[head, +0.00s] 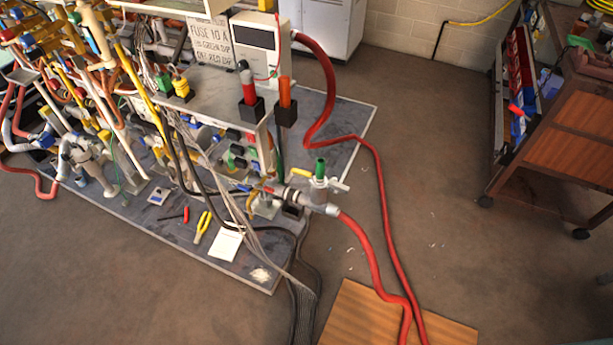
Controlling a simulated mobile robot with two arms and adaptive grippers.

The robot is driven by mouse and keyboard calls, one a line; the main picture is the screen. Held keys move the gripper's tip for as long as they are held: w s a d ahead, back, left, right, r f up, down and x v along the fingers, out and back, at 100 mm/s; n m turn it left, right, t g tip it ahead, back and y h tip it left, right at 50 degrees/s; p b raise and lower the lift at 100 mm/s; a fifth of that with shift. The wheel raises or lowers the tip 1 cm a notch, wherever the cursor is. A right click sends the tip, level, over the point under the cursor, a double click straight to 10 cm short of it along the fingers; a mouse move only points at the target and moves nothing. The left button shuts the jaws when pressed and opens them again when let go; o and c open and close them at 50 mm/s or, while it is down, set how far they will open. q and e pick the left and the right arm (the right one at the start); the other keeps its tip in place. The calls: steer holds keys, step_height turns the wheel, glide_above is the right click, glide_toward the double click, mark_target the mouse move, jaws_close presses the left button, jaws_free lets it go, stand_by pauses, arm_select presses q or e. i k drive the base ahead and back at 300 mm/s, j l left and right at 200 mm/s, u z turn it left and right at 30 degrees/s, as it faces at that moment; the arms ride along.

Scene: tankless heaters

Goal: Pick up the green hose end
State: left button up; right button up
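A small green cylindrical piece (320,168) stands upright on top of a pale valve fitting (318,190) near the right corner of the grey board. It looks like the green hose end, but I cannot tell for certain. A yellow handle (301,173) is just left of it and a white lever (340,186) just right. A red hose (366,246) runs from the fitting down to the floor. A second red hose (374,165) passes to the right of it. Neither of my grippers shows in the head view.
Crowded pipes, valves and cables fill the grey board (140,215) at left. Yellow pliers (202,227) and a paper (226,242) lie on it. A wooden panel (352,318) is at the bottom. A brown cart (565,130) stands at right. The floor between is mostly clear.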

mark_target(319, 179)
steer(key=i+l+u, duration=0.1)
steer(key=u, duration=0.35)
steer(key=i+l+u, duration=0.1)
steer(key=u, duration=0.4)
steer(key=l+u, duration=0.25)
steer(key=u, duration=0.2)
steer(key=l+u, duration=0.2)
steer(key=u, duration=0.25)
steer(key=l+u, duration=0.15)
steer(key=l, duration=0.35)
steer(key=l+u, duration=0.15)
steer(key=l, duration=0.3)
steer(key=k+l+u, duration=0.15)
steer(key=l, duration=0.3)
steer(key=k+l+u, duration=0.1)
steer(key=l, duration=0.35)
steer(key=k+l+u, duration=0.15)
steer(key=l, duration=0.3)
steer(key=k+l+u, duration=0.15)
steer(key=l, duration=0.55)
steer(key=k+l, duration=0.1)
steer(key=l, duration=0.2)
